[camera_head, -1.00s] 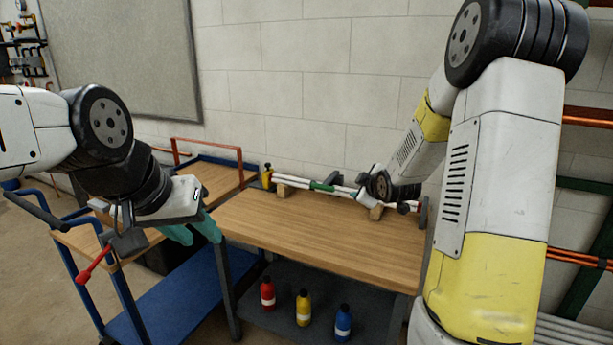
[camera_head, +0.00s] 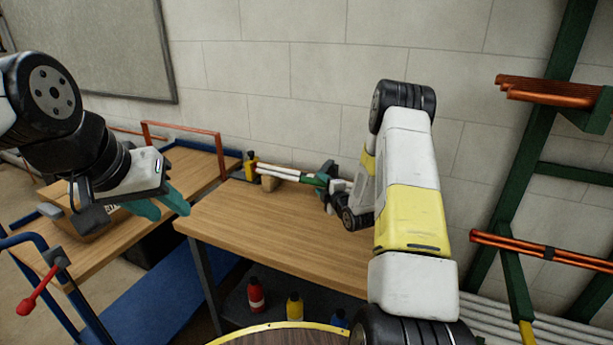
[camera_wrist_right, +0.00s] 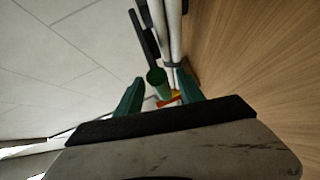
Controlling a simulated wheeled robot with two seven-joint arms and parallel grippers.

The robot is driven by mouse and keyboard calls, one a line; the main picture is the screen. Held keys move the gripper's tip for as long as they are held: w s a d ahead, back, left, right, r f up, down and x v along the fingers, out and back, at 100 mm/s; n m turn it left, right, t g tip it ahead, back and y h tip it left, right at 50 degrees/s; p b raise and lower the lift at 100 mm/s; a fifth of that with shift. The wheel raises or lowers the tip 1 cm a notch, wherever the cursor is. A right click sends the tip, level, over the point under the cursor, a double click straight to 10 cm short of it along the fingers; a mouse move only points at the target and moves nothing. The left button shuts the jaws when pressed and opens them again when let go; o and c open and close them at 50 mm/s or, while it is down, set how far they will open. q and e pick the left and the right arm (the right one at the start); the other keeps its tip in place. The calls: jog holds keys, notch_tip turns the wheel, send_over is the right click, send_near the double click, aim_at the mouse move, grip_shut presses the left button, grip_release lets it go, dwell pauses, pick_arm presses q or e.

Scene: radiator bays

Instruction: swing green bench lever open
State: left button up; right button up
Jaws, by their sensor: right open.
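A green lever grip (camera_wrist_right: 157,77) on a dark bar shows in the right wrist view, beside the white pipes (camera_wrist_right: 171,35). It lies between the two teal fingertips of my right gripper (camera_wrist_right: 158,90), which is open; I cannot tell whether they touch it. In the head view, my right gripper (camera_head: 326,182) is at the right end of the white pipes, at the back of the wooden bench (camera_head: 265,225). Green shows there, but lever and fingers are hard to tell apart. My left gripper (camera_head: 162,203) is open and empty, over the bench's left edge.
A blue cart (camera_head: 140,290) with a wooden top stands to the left of the bench. Red, yellow and blue bottles are on the shelf below. A small yellow bottle (camera_head: 251,165) is by the pipes' left end. A green rack with copper pipes (camera_head: 545,250) stands at right.

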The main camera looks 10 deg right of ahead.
jog(key=shift+x, duration=1.9)
grip_shut()
jog(key=shift+s, duration=0.1)
